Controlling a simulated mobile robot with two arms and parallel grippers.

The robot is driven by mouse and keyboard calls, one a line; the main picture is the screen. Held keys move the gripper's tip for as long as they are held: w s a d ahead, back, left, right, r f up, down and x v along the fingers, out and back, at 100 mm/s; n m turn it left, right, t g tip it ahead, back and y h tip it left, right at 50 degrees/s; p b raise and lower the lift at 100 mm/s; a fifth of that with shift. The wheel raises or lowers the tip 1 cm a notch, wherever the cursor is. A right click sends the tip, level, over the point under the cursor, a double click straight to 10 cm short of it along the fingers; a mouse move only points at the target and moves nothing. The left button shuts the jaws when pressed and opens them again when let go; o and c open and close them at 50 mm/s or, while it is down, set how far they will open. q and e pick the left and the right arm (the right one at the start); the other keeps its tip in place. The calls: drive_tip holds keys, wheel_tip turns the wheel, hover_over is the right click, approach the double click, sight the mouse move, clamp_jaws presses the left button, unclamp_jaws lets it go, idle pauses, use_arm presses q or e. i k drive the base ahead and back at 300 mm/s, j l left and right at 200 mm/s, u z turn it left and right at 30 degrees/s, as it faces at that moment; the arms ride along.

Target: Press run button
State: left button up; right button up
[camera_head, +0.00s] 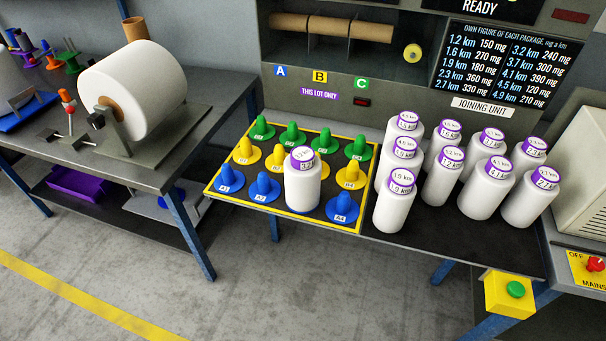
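A green round button (516,289) sits on a yellow box (508,296) at the front right, below the table's front edge. No label can be read on it, so I cannot tell if it is the run button. A red switch (595,264) on a yellow plate marked OFF and MAINS is at the right edge. The screen (505,62) reads READY above a table of km and mg figures. Neither of my grippers is in view.
A yellow-edged board (215,196) holds blue, yellow and green pegs, with one white bobbin (302,180) on it. Several white bobbins (395,204) stand right of it. A large white roll (150,85) is on the left bench. Grey floor (330,295) in front is clear.

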sight(515, 289)
drive_tip(key=z, duration=1.75)
drive_tip(key=i+l+u, duration=0.15)
drive_tip(key=u, duration=0.25)
drive_tip(key=i+l+u, duration=0.2)
drive_tip(key=u, duration=0.15)
drive_tip(key=i+l+u, duration=0.1)
drive_tip(key=l+u, duration=0.3)
